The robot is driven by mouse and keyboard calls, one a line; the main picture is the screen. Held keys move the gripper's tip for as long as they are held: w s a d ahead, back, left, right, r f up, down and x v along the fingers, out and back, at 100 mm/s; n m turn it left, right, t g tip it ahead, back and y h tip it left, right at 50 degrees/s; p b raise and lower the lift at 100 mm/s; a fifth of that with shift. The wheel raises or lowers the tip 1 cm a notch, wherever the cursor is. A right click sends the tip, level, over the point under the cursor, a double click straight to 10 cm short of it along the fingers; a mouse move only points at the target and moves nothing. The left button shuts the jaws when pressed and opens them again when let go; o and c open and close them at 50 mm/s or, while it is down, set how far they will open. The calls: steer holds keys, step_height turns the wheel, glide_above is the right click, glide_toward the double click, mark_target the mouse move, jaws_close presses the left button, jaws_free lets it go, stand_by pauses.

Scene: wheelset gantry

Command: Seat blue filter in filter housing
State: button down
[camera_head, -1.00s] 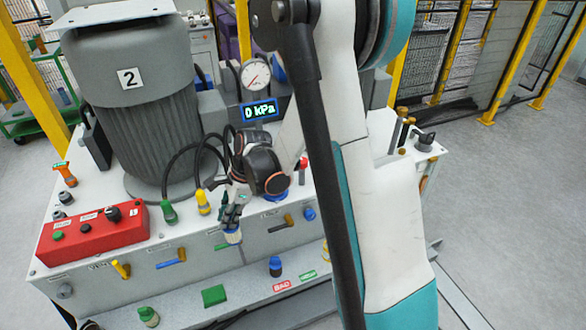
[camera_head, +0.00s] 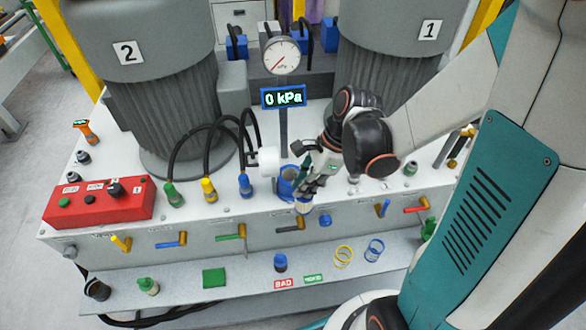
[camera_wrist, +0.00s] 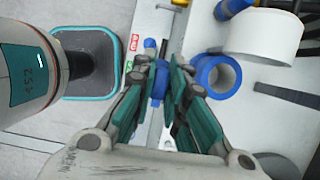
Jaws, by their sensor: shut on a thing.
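My gripper (camera_head: 308,190) is shut on the blue filter (camera_head: 303,206), a small pale cylinder with blue on it. In the wrist view my gripper (camera_wrist: 160,95) shows from behind, with the blue filter (camera_wrist: 158,82) between the fingertips, mostly hidden by them. The filter housing (camera_head: 286,186) is an open blue cup on the white bench top, just left of and behind the held filter. In the wrist view the housing (camera_wrist: 229,76) is a blue ring with a pale inside, right of the fingers. The filter is apart from it, near the bench's front edge.
A white cylinder (camera_head: 268,159) is behind the housing. Hoses with blue (camera_head: 245,187), yellow (camera_head: 209,190) and green (camera_head: 174,195) connectors stand to the left. Valve handles line the front face. The lower shelf (camera_head: 190,296) carries a blue-capped part (camera_head: 280,263) and yellow and blue rings.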

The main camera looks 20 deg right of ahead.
steer(key=w+b, duration=0.2)
steer(key=w, duration=1)
steer(key=f, duration=0.2)
steer(key=d+f+b, duration=0.1)
steer(key=f, duration=0.2)
steer(key=f+b, duration=0.1)
steer(key=f, duration=0.1)
steer(key=shift+w+d+f, duration=0.15)
steer(key=shift+w+f, duration=0.15)
steer(key=shift+w, duration=0.1)
steer(key=shift+s+a+b, duration=0.2)
steer(key=shift+a+b, duration=0.1)
steer(key=shift+b, duration=0.05)
steer(key=shift+s+a+r, duration=0.15)
steer(key=shift+s+r, duration=0.05)
steer(key=shift+s, duration=0.05)
steer(key=shift+w, duration=0.2)
steer(key=c, duration=1.6)
jaws_free()
steer(key=shift+a, duration=0.2)
steer(key=shift+d, duration=0.2)
